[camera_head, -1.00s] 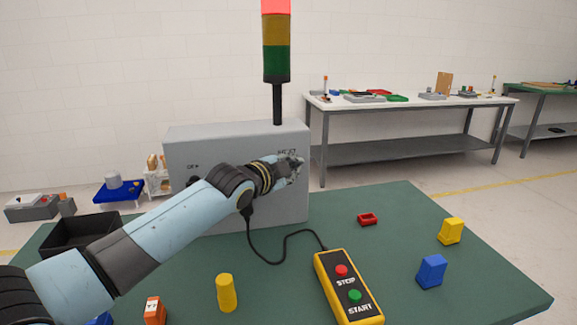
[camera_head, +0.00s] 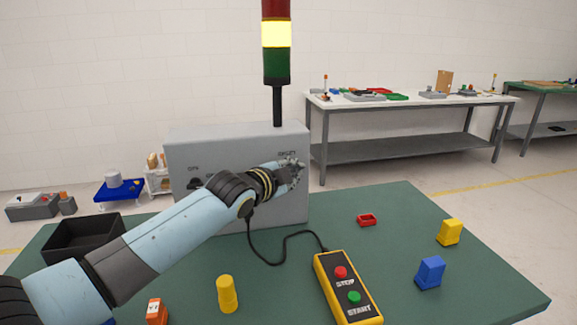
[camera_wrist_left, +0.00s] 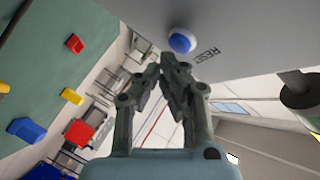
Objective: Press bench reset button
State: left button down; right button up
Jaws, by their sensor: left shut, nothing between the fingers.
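A round blue button (camera_wrist_left: 181,41) sits on the grey control box (camera_wrist_left: 250,30), beside the printed word RESET, in the left wrist view. My left gripper (camera_wrist_left: 168,62) is shut and empty, with its fingertips close to the button's lower edge; I cannot tell whether they touch. In the head view the left gripper (camera_head: 291,173) is in front of the right part of the box (camera_head: 235,150) and hides the button. The light tower (camera_head: 277,45) above the box has its yellow segment lit. My right gripper is not in view.
A dark switch is partly hidden by my arm.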

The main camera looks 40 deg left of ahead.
pick_arm(q)
jog(key=s+d+p, duration=0.1)
jog(key=d, duration=0.1)
jog(key=s+d+p, duration=0.1)
jog(key=s+d, duration=0.1)
jog(key=shift+s+d+r, duration=0.1)
jog(key=shift+s, duration=0.15)
dwell(0.8)
